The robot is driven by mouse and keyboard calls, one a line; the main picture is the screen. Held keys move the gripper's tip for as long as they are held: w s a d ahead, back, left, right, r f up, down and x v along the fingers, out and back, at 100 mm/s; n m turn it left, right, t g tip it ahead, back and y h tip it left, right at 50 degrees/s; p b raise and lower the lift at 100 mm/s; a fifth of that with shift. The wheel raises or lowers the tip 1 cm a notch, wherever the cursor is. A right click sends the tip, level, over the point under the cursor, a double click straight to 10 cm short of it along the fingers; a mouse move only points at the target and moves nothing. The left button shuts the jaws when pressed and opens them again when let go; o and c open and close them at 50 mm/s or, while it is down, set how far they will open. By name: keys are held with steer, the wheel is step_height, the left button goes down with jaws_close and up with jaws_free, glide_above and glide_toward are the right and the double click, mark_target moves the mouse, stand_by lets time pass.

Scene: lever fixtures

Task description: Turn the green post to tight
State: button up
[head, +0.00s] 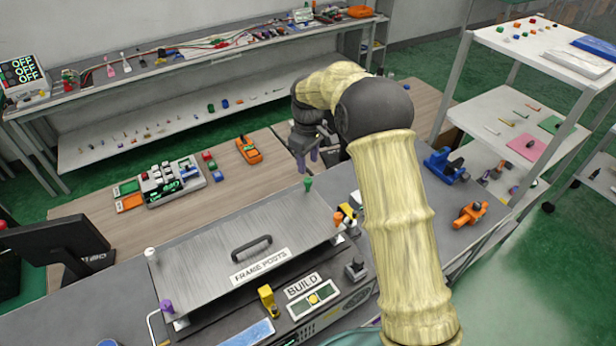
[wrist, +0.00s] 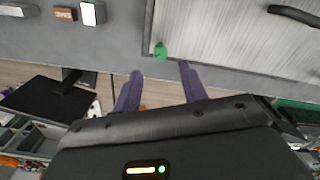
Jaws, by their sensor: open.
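The green post (head: 308,184) stands at the back right corner of the metal plate labelled FRAME POSTS (head: 205,245). My gripper (head: 307,161) is in the air near the green post, above and behind it in the head view. In the wrist view the green post (wrist: 160,50) lies just beyond the two purple fingertips (wrist: 160,70), about midway between their lines. The fingers are apart, with nothing between them. They do not appear to touch the post. Any marking for tight is not readable in either view.
A white post (head: 150,254), a purple post (head: 166,306) and an orange post (head: 339,219) stand at the plate's other corners. A dark handle (head: 251,248) rises from the plate. A yellow fixture (head: 267,298) stands in front. A dark monitor (head: 62,245) is at left.

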mark_target(308, 180)
step_height(308, 180, down, 9)
steer(key=p, duration=0.3)
steer(key=shift+r, duration=0.15)
jaws_close()
